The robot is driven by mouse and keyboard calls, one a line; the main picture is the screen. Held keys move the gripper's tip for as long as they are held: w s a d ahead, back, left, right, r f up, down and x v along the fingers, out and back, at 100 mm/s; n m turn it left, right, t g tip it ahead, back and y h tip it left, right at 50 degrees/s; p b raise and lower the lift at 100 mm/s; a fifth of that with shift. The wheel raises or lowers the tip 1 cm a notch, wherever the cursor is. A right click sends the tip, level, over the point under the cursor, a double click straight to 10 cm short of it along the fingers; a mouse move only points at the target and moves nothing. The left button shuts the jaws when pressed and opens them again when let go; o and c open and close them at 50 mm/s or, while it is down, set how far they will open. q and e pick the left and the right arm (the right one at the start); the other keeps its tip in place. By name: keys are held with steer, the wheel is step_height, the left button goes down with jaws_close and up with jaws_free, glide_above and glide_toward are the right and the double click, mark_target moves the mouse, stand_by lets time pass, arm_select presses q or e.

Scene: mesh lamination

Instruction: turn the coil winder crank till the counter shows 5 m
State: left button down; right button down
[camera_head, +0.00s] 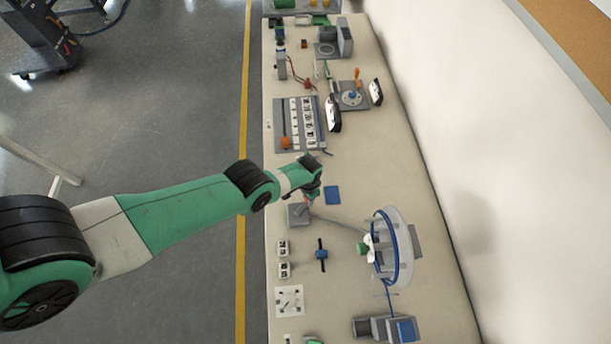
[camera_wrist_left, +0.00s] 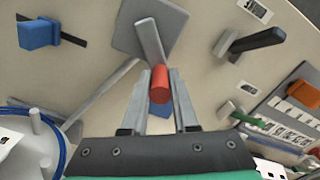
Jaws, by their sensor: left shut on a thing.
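The coil winder's white reel (camera_head: 404,240) with blue cable stands right of my gripper in the head view; its edge shows at lower left in the left wrist view (camera_wrist_left: 22,122). A grey rod (camera_head: 340,221) runs from it toward a grey base (camera_head: 297,215). In the left wrist view a grey crank arm (camera_wrist_left: 149,40) rises from a grey plate (camera_wrist_left: 124,35) and carries a red handle (camera_wrist_left: 160,88). My left gripper (camera_wrist_left: 160,80) is shut on this red handle, one finger each side. It also shows in the head view (camera_head: 312,190). I cannot make out a counter reading.
A blue square (camera_head: 332,195) lies beside the gripper. A blue clamp (camera_head: 321,255) on a black bar lies nearer the picture's bottom. A grey rack (camera_head: 279,112) with white modules lies above. Grey and blue boxes (camera_head: 378,327) stand at the bottom.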

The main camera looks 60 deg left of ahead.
arm_select(q)
steer(key=shift+d+m, duration=0.25)
steer(key=shift+m, duration=0.15)
steer(key=c, duration=0.7)
jaws_free()
